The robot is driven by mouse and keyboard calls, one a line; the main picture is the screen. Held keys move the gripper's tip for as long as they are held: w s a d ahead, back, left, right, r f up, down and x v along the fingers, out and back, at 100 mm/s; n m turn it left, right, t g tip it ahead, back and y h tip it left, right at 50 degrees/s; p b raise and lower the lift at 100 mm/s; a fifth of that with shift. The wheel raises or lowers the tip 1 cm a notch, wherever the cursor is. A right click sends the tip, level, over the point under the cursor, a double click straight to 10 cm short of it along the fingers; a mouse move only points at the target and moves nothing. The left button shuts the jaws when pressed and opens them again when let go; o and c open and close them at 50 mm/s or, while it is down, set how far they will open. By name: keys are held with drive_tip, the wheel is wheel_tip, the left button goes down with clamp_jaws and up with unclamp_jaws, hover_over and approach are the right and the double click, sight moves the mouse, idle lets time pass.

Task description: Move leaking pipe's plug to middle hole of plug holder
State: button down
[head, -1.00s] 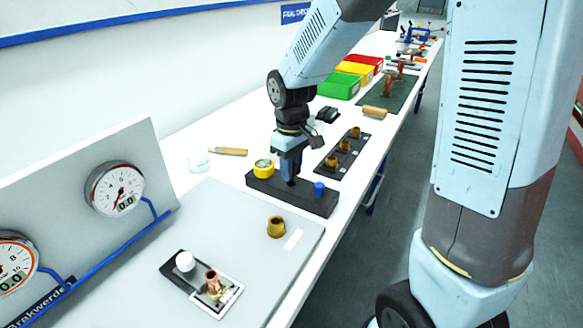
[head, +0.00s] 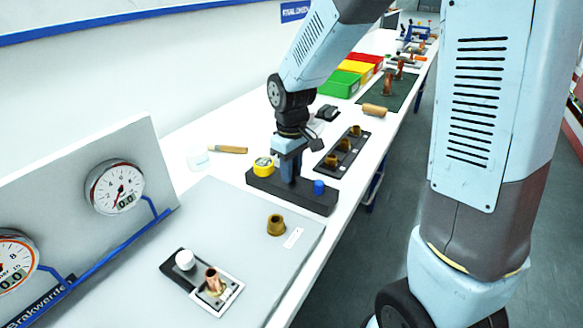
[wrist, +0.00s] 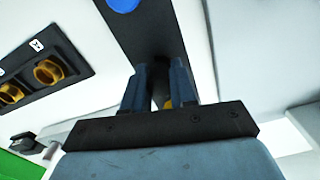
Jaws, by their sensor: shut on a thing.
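The plug holder (head: 263,186) is a long black block on the bench. A yellow plug (head: 263,166) stands at its left end and a blue plug (head: 319,187) at its right end; the blue one also shows at the top of the wrist view (wrist: 124,4). My gripper (head: 289,180) points down at the middle of the holder, between these plugs, and is shut on a plug that its fingers hide. In the wrist view the fingers (wrist: 160,88) stand over the holder, with a little yellow showing between them. The middle hole is hidden. An open copper pipe (head: 212,279) stands on the grey plate.
A white-capped fitting (head: 185,260) and a brass fitting (head: 276,225) stand on the grey plate. A black strip with brass fittings (head: 328,170) lies right of the holder. A wooden-handled tool (head: 228,150) lies behind. Gauges (head: 115,187) are on a panel at left.

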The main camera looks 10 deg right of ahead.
drive_tip(key=shift+f, duration=0.5)
drive_tip(key=c, duration=0.8)
unclamp_jaws()
wheel_tip(320, 180, up, 14)
drive_tip(key=shift+f, duration=0.2)
